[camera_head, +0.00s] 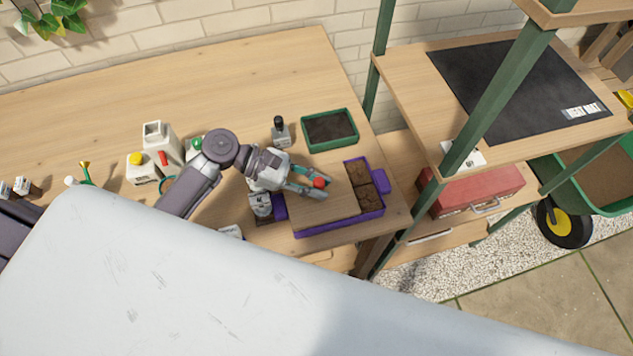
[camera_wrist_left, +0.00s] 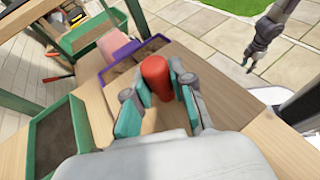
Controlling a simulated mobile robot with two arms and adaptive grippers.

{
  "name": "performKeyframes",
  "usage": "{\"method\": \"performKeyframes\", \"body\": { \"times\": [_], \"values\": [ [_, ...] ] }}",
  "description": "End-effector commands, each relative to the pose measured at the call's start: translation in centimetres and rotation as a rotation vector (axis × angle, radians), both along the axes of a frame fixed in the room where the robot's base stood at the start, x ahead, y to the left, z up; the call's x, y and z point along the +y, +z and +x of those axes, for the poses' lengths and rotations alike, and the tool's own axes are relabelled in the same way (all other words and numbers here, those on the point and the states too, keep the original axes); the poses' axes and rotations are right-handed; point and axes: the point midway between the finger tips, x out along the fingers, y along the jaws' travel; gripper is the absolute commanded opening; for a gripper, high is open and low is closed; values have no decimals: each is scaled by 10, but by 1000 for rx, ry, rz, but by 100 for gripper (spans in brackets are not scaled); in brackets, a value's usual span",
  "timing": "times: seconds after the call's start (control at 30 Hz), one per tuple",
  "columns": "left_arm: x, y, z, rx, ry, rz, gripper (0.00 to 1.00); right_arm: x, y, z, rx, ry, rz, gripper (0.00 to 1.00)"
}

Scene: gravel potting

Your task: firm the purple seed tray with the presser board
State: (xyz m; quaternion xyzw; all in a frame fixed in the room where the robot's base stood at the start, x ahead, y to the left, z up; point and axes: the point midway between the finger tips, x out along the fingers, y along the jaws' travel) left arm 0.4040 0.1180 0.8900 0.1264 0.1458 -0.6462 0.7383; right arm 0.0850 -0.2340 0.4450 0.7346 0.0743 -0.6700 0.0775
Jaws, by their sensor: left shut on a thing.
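The purple seed tray (camera_head: 340,228) sits near the right end of the wooden bench, with brown soil showing in its right-hand cells. The presser board (camera_head: 322,209), a flat wooden board with a red knob, lies over the left part of the tray. Whether it presses on the soil cannot be told. My left gripper (camera_head: 308,186) is shut on the red knob (camera_wrist_left: 156,76), which stands between its teal-padded fingers. In the left wrist view the tray's purple rim (camera_wrist_left: 122,53) shows beyond the board.
A green tray of dark soil (camera_head: 330,147) stands behind the purple tray. A dark-capped bottle (camera_head: 281,133) is near it. White containers (camera_head: 158,142) stand left of my left arm. A shelf post (camera_head: 400,225) rises to the right. The back left bench is clear.

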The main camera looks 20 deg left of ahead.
Motion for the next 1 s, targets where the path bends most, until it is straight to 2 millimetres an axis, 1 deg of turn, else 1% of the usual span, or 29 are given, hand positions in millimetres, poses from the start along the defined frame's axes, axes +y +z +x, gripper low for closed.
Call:
{"method": "performKeyframes", "body": {
  "times": [1.0],
  "values": [
    [0, -4, -2, 7, -3, 4, 0, -2, 6, 1, -1, 0, -3, 40]
  ]
}}
